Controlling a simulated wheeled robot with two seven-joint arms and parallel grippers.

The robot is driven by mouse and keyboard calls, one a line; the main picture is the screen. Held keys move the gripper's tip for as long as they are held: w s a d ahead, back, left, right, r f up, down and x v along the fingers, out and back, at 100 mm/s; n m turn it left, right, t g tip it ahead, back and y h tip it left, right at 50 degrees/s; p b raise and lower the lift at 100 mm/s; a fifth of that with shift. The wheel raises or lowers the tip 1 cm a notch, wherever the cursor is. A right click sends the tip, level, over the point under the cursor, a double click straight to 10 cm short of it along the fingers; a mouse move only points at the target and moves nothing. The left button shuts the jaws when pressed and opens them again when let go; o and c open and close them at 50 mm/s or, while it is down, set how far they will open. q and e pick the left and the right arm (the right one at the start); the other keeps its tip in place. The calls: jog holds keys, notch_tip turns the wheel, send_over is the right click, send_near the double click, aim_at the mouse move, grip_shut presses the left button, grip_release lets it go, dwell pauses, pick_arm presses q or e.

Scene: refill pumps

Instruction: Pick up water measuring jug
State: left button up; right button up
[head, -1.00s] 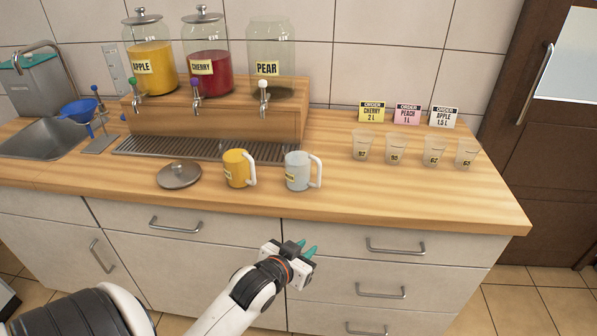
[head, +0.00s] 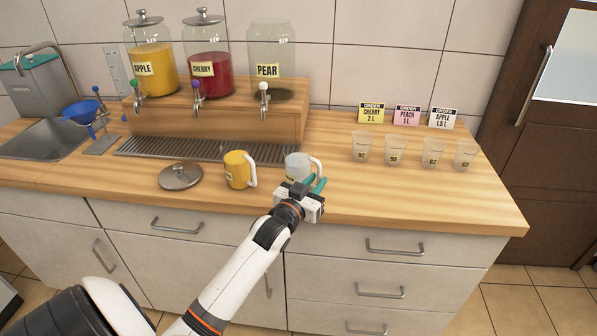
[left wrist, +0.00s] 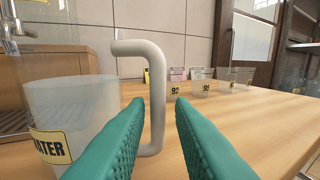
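The water measuring jug (head: 297,165) is a clear jug with a white handle. It stands upright on the counter, to the right of a yellow jug (head: 238,169). In the left wrist view the water jug (left wrist: 70,105) shows its yellow label at the left. Its white handle (left wrist: 156,95) appears between my left gripper's teal fingers (left wrist: 159,115). The left gripper (head: 314,187) is open, with fingers on either side of the handle in that view. Whether they touch it I cannot tell. In the head view the gripper hides the jug's lower part. My right gripper is not in view.
A metal lid (head: 180,176) lies left of the yellow jug. Behind are a drip grate (head: 190,150) and dispensers labelled apple, cherry and pear (head: 270,55). Several clear cups (head: 395,153) with order cards stand to the right. The counter's front right is clear.

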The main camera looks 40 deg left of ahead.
pick_arm(q)
jog(key=w, duration=0.4)
jog(key=shift+w+a, duration=0.15)
jog(key=shift+a, duration=0.2)
grip_shut()
